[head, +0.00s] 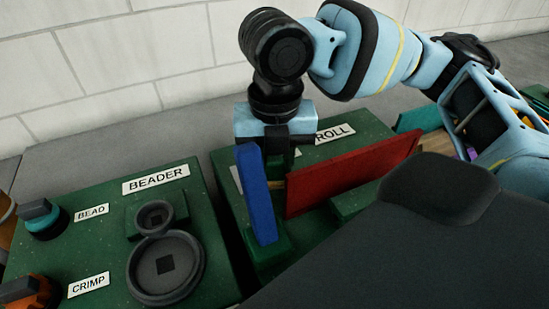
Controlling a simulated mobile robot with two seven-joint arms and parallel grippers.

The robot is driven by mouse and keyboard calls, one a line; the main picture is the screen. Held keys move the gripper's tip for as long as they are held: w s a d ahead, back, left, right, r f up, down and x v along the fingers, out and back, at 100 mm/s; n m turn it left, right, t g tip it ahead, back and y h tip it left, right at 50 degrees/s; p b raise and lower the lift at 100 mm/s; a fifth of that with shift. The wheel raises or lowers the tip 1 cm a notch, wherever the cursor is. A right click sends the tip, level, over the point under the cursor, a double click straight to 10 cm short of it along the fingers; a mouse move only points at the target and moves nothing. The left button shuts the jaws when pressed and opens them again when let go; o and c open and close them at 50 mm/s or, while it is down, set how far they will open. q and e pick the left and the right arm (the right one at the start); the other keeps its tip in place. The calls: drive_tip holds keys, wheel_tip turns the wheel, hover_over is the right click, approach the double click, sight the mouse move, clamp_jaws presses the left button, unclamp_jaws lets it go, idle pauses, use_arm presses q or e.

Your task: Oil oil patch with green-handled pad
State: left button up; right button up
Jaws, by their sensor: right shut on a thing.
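My right gripper (279,152) points down over the green machine (232,205) with the partly covered ROLL label. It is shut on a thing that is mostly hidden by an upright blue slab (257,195). A small tan piece (278,185) shows just below the fingers, between the blue slab and a red panel (350,176). I cannot tell whether it is part of the held thing. I cannot make out the green-handled pad or the oil patch. My left gripper is not in view.
The green BEADER machine (90,244) stands at the left with two dark round wheels (166,268). A teal knob (44,220) is by BEAD and an orange knob (28,292) by CRIMP. A pale block wall (120,60) is behind. The grey bench strip (100,150) is clear.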

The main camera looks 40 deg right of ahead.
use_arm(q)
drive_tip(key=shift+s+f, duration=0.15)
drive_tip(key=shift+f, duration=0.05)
use_arm(e)
drive_tip(key=shift+f, duration=0.9)
drive_tip(key=shift+w+d+r, duration=0.1)
drive_tip(key=shift+w+d, duration=0.1)
drive_tip(key=shift+w, duration=0.7)
drive_tip(key=shift+w+d+r, duration=0.1)
drive_tip(key=shift+w+d, duration=0.1)
drive_tip(key=shift+w, duration=0.65)
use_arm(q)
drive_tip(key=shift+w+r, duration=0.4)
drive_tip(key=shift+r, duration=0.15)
use_arm(e)
drive_tip(key=shift+w+d+f, duration=0.1)
drive_tip(key=shift+w, duration=0.25)
drive_tip(key=shift+w+d+f+p, duration=0.1)
drive_tip(key=shift+w+d+p, duration=0.15)
drive_tip(key=shift+w, duration=0.8)
drive_tip(key=shift+w+d+p, duration=0.15)
drive_tip(key=shift+w+d, duration=0.1)
drive_tip(key=shift+w, duration=0.75)
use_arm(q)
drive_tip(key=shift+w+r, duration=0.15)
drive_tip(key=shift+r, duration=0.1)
